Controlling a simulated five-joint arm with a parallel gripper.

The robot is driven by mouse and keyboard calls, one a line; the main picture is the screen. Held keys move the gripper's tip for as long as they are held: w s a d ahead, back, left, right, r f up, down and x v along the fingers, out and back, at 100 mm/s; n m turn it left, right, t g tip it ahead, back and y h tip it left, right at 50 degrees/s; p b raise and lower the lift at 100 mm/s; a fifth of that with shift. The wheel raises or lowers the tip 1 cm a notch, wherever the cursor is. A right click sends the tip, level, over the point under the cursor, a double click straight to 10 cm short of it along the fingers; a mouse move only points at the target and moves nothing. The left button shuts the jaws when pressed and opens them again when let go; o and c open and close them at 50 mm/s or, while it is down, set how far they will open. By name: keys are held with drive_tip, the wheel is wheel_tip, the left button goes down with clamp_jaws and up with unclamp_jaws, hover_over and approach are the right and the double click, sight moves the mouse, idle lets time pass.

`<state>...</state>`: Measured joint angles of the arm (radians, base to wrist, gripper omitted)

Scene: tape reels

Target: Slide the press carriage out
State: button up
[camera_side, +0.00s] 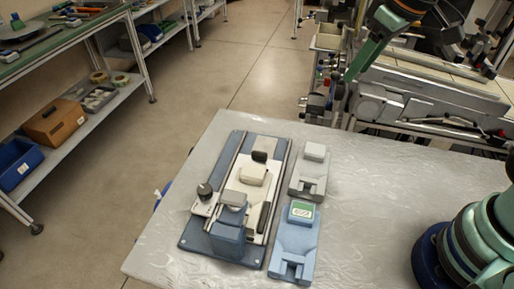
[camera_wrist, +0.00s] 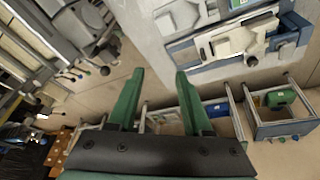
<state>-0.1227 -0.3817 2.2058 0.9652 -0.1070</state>
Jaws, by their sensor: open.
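The press (camera_side: 188,243) is a blue base with light rails on the table in the side view. Its pale carriage (camera_side: 251,176) lies between the rails, with a cream block and a dark upright tab on it. A blue post with a grey head (camera_side: 229,236) stands over the near end. A dark round knob (camera_side: 204,190) sits at the left. In the wrist view the carriage (camera_wrist: 226,42) shows at upper right. My gripper (camera_wrist: 157,85) is open and empty, with two green fingers apart, away from the press. Its fingertips are hard to make out in the side view.
A grey fixture (camera_side: 309,175) and a blue fixture with a green-framed top (camera_side: 297,242) stand right of the press. The grey table (camera_side: 365,200) is clear further right. Shelves with a brown box (camera_side: 54,121) and a blue bin (camera_side: 20,165) stand left, off the table.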

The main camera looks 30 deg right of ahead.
drive_tip(key=w+a+f+n+g, duration=0.2)
drive_tip(key=w+a+f+n, duration=0.1)
drive_tip(key=w+a, duration=0.35)
drive_tip(key=n+g, duration=0.2)
drive_tip(key=n, duration=0.2)
hover_over(259, 152)
wheel_tip(259, 152, down, 8)
wheel_tip(259, 152, down, 12)
drive_tip(key=shift+r, duration=0.1)
clamp_jaws()
drive_tip(key=shift+d, duration=0.1)
idle(0.8)
